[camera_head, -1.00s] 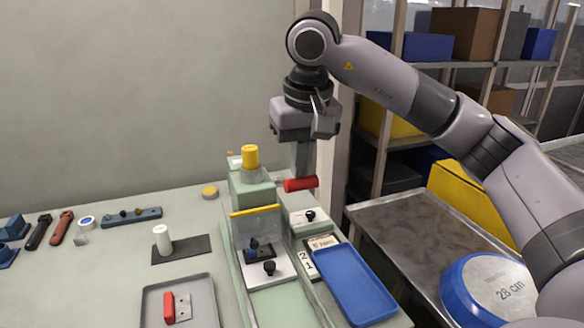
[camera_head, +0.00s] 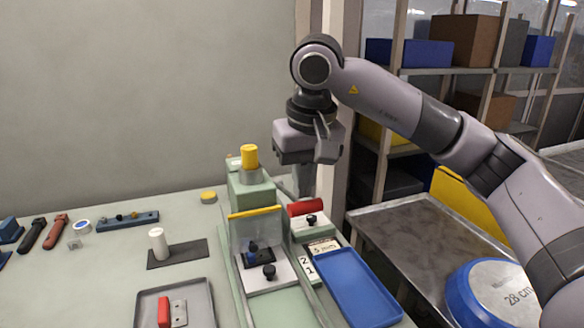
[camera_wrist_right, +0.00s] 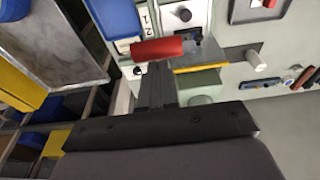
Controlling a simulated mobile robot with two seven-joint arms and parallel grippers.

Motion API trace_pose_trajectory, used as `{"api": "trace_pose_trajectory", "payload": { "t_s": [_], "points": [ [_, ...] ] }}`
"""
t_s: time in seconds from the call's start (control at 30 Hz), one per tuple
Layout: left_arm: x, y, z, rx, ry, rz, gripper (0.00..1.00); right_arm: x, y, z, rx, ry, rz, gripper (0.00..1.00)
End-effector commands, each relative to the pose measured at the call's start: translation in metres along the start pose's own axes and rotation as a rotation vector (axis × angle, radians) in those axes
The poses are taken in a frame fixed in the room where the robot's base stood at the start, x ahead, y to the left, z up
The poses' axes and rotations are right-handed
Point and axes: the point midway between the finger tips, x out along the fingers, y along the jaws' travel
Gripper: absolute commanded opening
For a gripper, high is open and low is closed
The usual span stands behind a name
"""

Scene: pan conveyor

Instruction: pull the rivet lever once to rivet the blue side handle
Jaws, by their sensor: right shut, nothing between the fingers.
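The rivet lever's red handle (camera_head: 305,207) is low beside the green riveting press (camera_head: 250,190); it also shows in the right wrist view (camera_wrist_right: 158,50). My right gripper (camera_head: 303,193) is shut and empty, pointing down, with its fingertips at the red handle. In the right wrist view the closed fingers (camera_wrist_right: 156,72) end against or just beside the handle; exact contact is hard to tell. A small dark blue part (camera_head: 251,257), probably the side handle, sits in the fixture behind the clear guard (camera_head: 257,232) with a yellow top edge. My left gripper is out of view.
A blue tray (camera_head: 355,290) lies right of the fixture. A grey tray (camera_head: 207,300) with a red-handled part lies left. A white cylinder (camera_head: 158,243) stands on a dark mat. A metal table (camera_head: 400,235) bears a blue-rimmed 28 cm pan (camera_head: 497,292). Shelves stand behind.

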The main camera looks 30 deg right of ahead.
Motion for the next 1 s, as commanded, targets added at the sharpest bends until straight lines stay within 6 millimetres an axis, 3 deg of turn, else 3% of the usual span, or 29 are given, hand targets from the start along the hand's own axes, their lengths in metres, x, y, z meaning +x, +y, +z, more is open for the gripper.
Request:
{"api": "trace_pose_trajectory", "payload": {
  "t_s": [0.43, 1.0],
  "points": [
    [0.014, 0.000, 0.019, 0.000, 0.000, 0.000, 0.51, 0.024, 0.001, 0.016, 0.000, -0.001, 0.001, 0.00],
    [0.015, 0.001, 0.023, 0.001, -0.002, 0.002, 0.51, 0.029, 0.000, 0.019, 0.000, -0.002, 0.001, 0.00]
  ]
}}
